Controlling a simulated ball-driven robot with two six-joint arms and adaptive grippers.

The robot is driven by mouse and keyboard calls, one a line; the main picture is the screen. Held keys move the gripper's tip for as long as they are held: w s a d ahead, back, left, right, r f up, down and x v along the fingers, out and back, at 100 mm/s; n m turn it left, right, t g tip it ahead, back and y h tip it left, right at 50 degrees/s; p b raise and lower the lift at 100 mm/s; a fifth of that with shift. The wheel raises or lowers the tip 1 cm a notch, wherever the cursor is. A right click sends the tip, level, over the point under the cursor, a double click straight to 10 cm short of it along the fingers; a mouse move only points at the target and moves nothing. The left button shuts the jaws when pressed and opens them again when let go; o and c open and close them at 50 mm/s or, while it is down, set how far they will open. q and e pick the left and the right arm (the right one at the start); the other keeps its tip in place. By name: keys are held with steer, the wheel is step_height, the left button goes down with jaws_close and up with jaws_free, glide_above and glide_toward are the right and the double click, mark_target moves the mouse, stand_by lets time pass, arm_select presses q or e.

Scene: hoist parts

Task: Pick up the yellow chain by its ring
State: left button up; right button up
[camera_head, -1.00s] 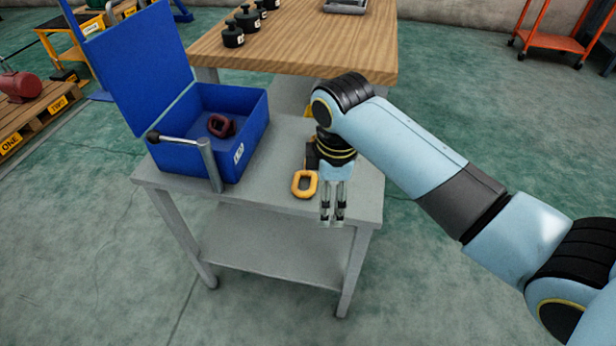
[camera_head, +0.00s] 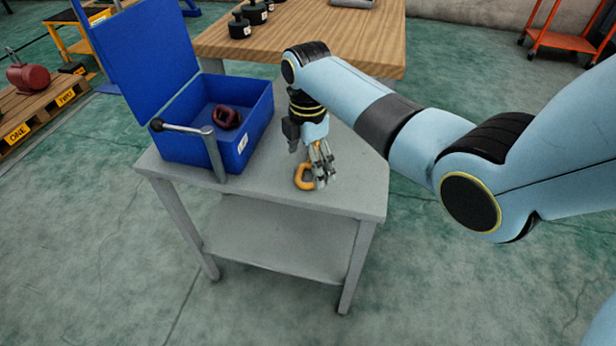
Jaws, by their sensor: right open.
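The yellow ring (camera_head: 301,178) lies on the grey table (camera_head: 345,196), right of the blue box. I see no other chain links beyond the ring; the gripper may hide part of it. My right gripper (camera_head: 320,182) points down at the ring's right side, its fingers overlapping the ring's edge in the picture. It is open, and I cannot tell whether it touches the ring. My left gripper is not in view.
A blue box (camera_head: 253,121) with a raised lid stands on the table's left and holds a dark red link (camera_head: 227,117). A lever on a grey post (camera_head: 213,155) stands in front. A wooden table (camera_head: 300,38) with black weights (camera_head: 239,26) is behind.

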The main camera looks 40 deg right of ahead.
step_height(320, 180, down, 3)
steer(key=shift+r, duration=0.1)
steer(key=c, duration=1.8)
